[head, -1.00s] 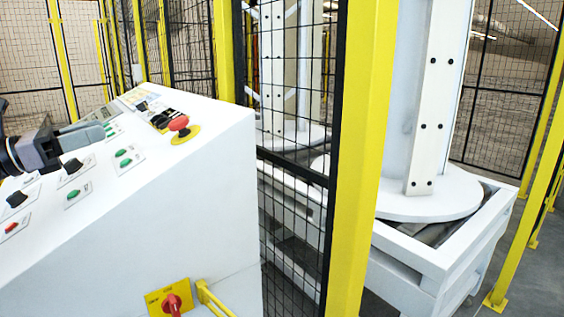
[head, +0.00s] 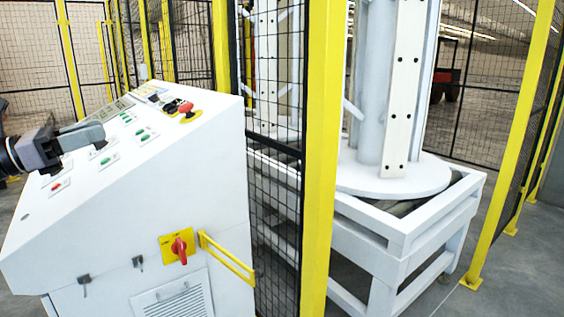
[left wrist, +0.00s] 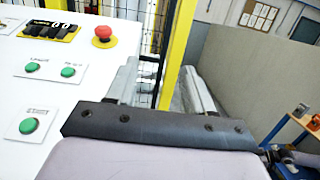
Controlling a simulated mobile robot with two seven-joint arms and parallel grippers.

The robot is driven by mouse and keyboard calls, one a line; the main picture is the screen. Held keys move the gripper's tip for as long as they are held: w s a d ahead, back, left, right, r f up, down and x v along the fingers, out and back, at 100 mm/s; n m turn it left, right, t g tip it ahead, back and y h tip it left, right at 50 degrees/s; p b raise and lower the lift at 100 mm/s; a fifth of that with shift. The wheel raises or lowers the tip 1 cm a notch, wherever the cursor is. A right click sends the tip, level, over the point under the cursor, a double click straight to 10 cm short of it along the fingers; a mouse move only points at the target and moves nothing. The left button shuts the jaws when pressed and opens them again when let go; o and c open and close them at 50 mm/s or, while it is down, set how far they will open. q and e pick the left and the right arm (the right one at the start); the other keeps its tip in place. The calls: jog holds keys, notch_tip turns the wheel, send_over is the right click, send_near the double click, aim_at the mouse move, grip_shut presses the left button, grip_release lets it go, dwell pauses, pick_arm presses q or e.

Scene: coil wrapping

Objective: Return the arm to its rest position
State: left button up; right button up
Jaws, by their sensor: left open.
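My left gripper (head: 92,134) comes in from the left in the head view, over the left part of the white control console. Its jaws are open and empty. In the left wrist view the two fingers (left wrist: 160,85) point forward, apart from each other. The console (head: 130,205) has a sloped top with green buttons (head: 143,135), dark knobs and a red emergency button (head: 186,108) on a yellow base. That red button also shows in the left wrist view (left wrist: 103,36). My right gripper is not in view.
A yellow fence post (head: 322,160) and black mesh stand right of the console. Behind them a white machine with a round turntable (head: 395,178) sits on a white frame. A red switch (head: 179,247) and a yellow handle (head: 228,262) project from the console's front.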

pick_arm(q)
jog(key=s+d+f+n+t+y, duration=0.1)
jog(key=s+d+f+n, duration=0.1)
jog(key=d+f+n, duration=0.55)
jog(key=s+d+f+n+t+y, duration=0.2)
jog(key=d+f+n, duration=0.2)
jog(key=f+n, duration=0.6)
jog(key=s+d+f+n+t+y, duration=0.15)
jog(key=d+f+n, duration=0.4)
jog(key=f, duration=0.65)
jog(key=s+f+n+g+y, duration=0.2)
jog(key=s+f+n+y, duration=0.2)
jog(key=s+f+n, duration=0.6)
jog(key=s+a+f+n+g+y+p, duration=0.1)
jog(key=s+f+n+g+y, duration=0.2)
jog(key=s+f+n, duration=0.8)
jog(key=s+y, duration=0.2)
jog(key=s, duration=0.3)
jog(key=shift+s+a+f+n+g, duration=0.25)
jog(key=shift+f+n+g, duration=0.05)
jog(key=shift+g, duration=0.05)
